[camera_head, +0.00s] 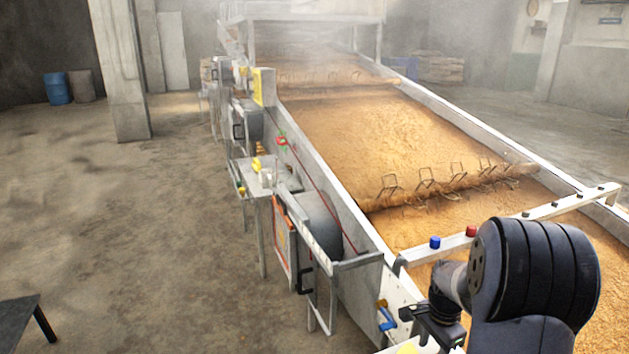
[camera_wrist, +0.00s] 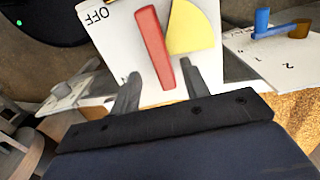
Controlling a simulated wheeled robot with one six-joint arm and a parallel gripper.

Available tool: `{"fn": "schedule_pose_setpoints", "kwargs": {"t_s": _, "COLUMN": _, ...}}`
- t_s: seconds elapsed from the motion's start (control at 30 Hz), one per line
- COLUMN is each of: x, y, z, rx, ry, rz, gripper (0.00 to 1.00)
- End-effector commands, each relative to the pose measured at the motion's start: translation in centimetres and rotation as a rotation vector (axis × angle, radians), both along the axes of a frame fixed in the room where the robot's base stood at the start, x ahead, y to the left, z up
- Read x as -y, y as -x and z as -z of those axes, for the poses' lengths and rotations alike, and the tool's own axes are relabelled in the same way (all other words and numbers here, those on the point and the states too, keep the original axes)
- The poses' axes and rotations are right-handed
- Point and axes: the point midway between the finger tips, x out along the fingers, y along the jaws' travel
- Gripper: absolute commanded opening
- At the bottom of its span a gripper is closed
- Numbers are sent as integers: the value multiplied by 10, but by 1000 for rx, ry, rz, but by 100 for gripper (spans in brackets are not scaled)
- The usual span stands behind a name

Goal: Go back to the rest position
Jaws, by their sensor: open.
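My gripper (camera_wrist: 160,68) is open, its two dark fingers spread in the wrist view. A red lever (camera_wrist: 152,45) on a white panel (camera_wrist: 125,42) marked OFF shows between the fingers, with visible gaps on both sides. I cannot tell how far the fingertips are from the panel. A yellow sector (camera_wrist: 193,32) lies right of the lever. In the head view my gripper (camera_head: 414,317) is at the bottom right, beside the near corner of the grain trough, and my arm hides part of it.
A long trough (camera_head: 345,205) of steaming grain runs away from me, with tined bars across it. A blue handle (camera_head: 387,317) sticks out left of my gripper. A cross rail (camera_head: 540,211) with coloured buttons passes behind my arm. The floor at left is open, with a dark table (camera_head: 18,312).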

Motion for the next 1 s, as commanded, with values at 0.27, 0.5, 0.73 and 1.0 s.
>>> {"fn": "schedule_pose_setpoints", "kwargs": {"t_s": 0.27, "x": 0, "y": 0, "z": 43, "rx": 0, "ry": 0, "rz": -40, "gripper": 44}}
{"fn": "schedule_pose_setpoints", "kwargs": {"t_s": 0.5, "x": 1, "y": 1, "z": 42, "rx": 0, "ry": 0, "rz": -151, "gripper": 44}}
{"fn": "schedule_pose_setpoints", "kwargs": {"t_s": 0.73, "x": 1, "y": 2, "z": 42, "rx": 0, "ry": 0, "rz": -176, "gripper": 44}}
{"fn": "schedule_pose_setpoints", "kwargs": {"t_s": 1.0, "x": 1, "y": 2, "z": 41, "rx": 0, "ry": 0, "rz": -169, "gripper": 44}}
